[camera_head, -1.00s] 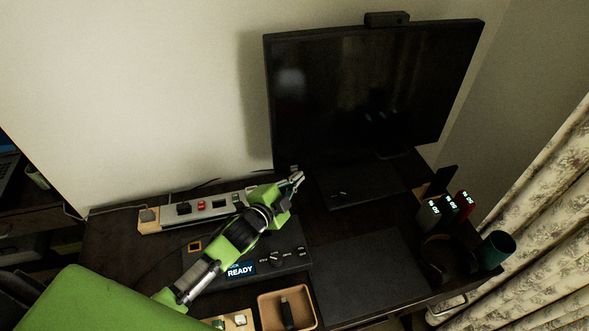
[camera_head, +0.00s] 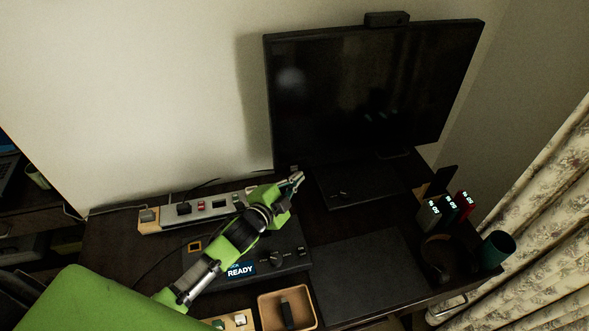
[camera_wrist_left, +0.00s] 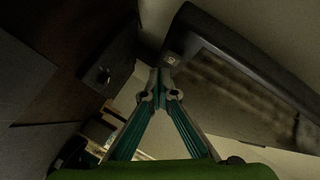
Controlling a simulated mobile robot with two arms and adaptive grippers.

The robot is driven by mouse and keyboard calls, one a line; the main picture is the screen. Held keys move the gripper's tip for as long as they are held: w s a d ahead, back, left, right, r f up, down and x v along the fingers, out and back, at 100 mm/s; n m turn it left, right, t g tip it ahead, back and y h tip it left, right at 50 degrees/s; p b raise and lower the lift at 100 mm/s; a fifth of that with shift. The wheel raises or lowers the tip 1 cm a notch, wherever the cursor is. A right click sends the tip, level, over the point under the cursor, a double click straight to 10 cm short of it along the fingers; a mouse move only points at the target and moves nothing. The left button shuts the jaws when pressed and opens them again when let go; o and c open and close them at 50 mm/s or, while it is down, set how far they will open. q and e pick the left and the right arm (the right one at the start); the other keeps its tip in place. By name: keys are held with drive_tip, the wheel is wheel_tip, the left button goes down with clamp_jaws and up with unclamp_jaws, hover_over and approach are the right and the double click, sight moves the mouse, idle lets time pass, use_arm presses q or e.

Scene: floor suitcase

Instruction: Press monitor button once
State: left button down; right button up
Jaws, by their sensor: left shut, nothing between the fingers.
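The black monitor (camera_head: 370,95) stands at the back of the desk, and its screen is dark. My left gripper (camera_head: 297,178) is just below the monitor's lower left corner, with its fingers shut and empty. In the left wrist view the shut fingertips (camera_wrist_left: 160,74) are close to the monitor's frame (camera_wrist_left: 235,60). A small pale square mark, seemingly the button (camera_wrist_left: 173,60), sits on the frame's corner just beyond the tips. I cannot tell whether the tips touch it. My right gripper is not in view.
A power strip (camera_head: 170,216) lies behind my left arm. A black panel reading READY (camera_head: 240,270) is partly under the arm. A dark mat (camera_head: 365,275), a brown tray (camera_head: 267,312) and a green cup (camera_head: 497,249) are to the right and front.

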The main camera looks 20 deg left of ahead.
use_arm(q)
drive_tip(key=shift+w+a, duration=0.1)
drive_tip(key=shift+w+a, duration=0.15)
drive_tip(key=shift+w, duration=0.1)
drive_tip(key=shift+w+a, duration=0.35)
drive_tip(key=shift+w, duration=0.2)
idle(0.9)
drive_tip(key=shift+s, duration=0.15)
idle(0.4)
drive_tip(key=shift+s+d+p, duration=0.45)
drive_tip(key=shift+s+d, duration=0.15)
drive_tip(key=shift+s, duration=0.2)
